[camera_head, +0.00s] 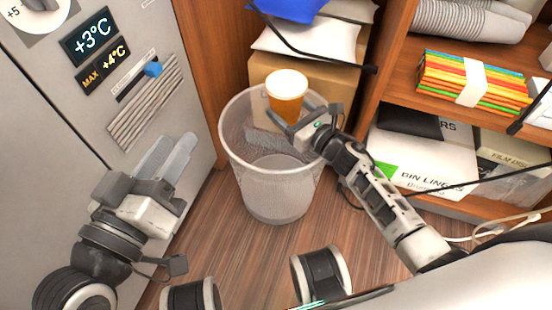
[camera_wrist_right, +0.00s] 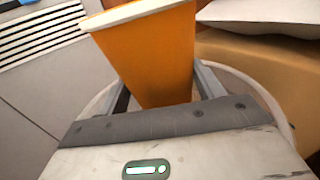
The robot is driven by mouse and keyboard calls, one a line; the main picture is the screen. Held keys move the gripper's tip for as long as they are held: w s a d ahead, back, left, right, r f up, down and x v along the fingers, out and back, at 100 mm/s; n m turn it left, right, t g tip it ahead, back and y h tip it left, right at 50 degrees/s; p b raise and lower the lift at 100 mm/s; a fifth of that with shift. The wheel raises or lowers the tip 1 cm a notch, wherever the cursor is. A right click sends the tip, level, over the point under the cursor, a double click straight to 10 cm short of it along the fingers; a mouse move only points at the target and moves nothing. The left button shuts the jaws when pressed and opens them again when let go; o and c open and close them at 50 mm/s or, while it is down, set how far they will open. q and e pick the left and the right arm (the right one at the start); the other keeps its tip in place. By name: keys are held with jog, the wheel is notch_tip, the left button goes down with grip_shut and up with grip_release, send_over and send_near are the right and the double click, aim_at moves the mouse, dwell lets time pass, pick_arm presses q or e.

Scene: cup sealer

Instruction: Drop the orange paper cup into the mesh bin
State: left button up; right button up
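The orange paper cup (camera_head: 286,97) has a white rim and stands upright over the right part of the mesh bin's mouth in the head view. My right gripper (camera_head: 288,122) has its fingers on either side of the cup. In the right wrist view the cup (camera_wrist_right: 152,55) fills the space between the two fingers (camera_wrist_right: 163,88), with its lower end between them. The mesh bin (camera_head: 275,192) is a grey wire basket on the floor and looks empty. My left gripper (camera_head: 172,155) is at the left, with its two fingers near each other and nothing seen between them.
A fridge-like panel (camera_head: 90,90) with a temperature display stands at the left. A cardboard box (camera_head: 335,85) with bags on top is behind the bin. Wooden shelves (camera_head: 395,60) with coloured files and bin liners are at the right. Wooden floor shows around the bin.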

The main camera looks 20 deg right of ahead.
jog(key=o, duration=0.5)
jog(key=shift+s, duration=0.1)
jog(key=shift+s+d, duration=0.2)
jog(key=shift+s, duration=0.15)
pick_arm(q)
jog(key=shift+s+a+f+g+y+p, duration=0.15)
jog(key=shift+f+g+y+p, duration=0.2)
jog(key=shift+p, duration=0.3)
jog(key=shift+s+f+g+y+p, duration=0.15)
jog(key=shift+f+p, duration=0.3)
jog(key=shift+p, duration=0.15)
pick_arm(e)
jog(key=v, duration=1.5)
